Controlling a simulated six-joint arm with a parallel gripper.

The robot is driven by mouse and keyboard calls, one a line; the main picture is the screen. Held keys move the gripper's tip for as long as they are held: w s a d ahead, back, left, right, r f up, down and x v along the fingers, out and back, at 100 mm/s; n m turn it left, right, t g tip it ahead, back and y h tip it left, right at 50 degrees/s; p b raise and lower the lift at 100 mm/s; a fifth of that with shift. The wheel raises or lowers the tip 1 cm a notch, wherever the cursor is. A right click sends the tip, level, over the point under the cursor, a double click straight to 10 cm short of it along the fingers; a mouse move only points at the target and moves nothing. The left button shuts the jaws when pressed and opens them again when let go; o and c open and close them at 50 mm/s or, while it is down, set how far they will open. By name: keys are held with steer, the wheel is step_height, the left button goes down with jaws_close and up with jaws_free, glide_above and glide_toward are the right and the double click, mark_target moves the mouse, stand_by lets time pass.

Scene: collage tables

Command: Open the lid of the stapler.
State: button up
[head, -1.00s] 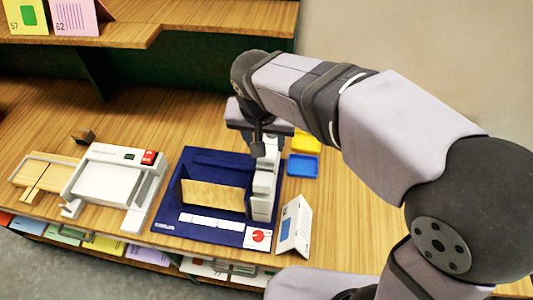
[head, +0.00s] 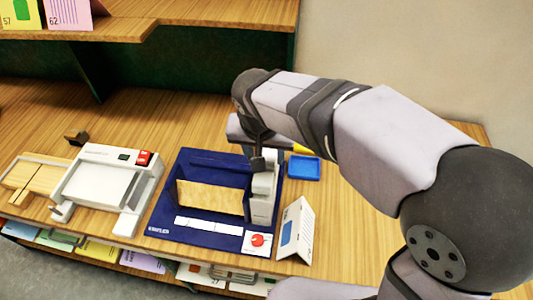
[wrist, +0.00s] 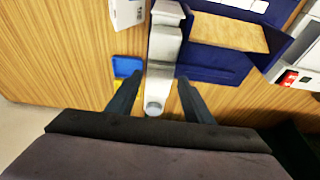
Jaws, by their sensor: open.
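The stapler is a dark blue base (head: 215,157) with a light grey arm (head: 262,203) along its right side, and the arm appears lowered. The grey arm also shows in the wrist view (wrist: 164,45), running down between my fingers. My gripper (head: 257,163) is over the far part of the grey arm in the head view. In the wrist view my gripper (wrist: 158,80) is open, with one dark finger on each side of the grey arm and gaps on both sides. I cannot tell how deep the fingertips reach beside it.
A white machine with a red switch (head: 143,158) stands at left. A blue tray (head: 304,167) is just right of the stapler, with a white folded card (head: 297,230) in front. Bare wood lies behind the machines.

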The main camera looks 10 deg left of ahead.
steer(key=shift+f+b, duration=0.35)
steer(key=shift+f, duration=0.05)
stand_by(0.4)
stand_by(0.4)
steer(key=c, duration=0.4)
steer(key=shift+o, duration=0.2)
